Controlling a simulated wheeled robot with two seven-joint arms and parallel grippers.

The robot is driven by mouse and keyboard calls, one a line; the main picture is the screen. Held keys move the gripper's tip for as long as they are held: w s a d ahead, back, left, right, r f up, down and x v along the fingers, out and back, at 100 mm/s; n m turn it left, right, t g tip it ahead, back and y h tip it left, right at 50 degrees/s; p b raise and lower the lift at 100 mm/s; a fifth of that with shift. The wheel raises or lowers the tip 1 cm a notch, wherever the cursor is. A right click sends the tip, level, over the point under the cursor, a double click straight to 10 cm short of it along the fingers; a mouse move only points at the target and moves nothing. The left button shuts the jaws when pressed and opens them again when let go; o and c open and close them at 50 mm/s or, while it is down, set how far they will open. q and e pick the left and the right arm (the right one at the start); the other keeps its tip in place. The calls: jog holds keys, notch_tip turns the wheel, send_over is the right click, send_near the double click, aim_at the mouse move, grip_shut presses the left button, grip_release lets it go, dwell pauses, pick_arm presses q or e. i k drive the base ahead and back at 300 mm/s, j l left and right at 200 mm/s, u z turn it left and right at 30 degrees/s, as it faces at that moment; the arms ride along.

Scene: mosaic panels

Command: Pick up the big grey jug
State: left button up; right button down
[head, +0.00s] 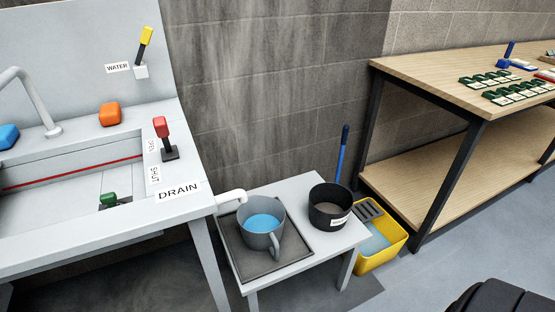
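The big grey jug (275,240) stands upright on a dark square tray (231,238) on a low light-grey table. Blue liquid shows inside it, and its handle faces the front. A white spout pipe from the sink ends beside and just above its left rim. Neither of my grippers shows in the head view.
A black pot (329,207) with a label stands right of the jug on the same low table (303,190). A yellow bucket (380,259) stands on the floor beyond. The sink (100,235) with a red lever (161,128) is at left, a wooden workbench (430,75) at right.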

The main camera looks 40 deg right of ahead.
aim_at(261, 220)
jog(key=z, duration=1.05)
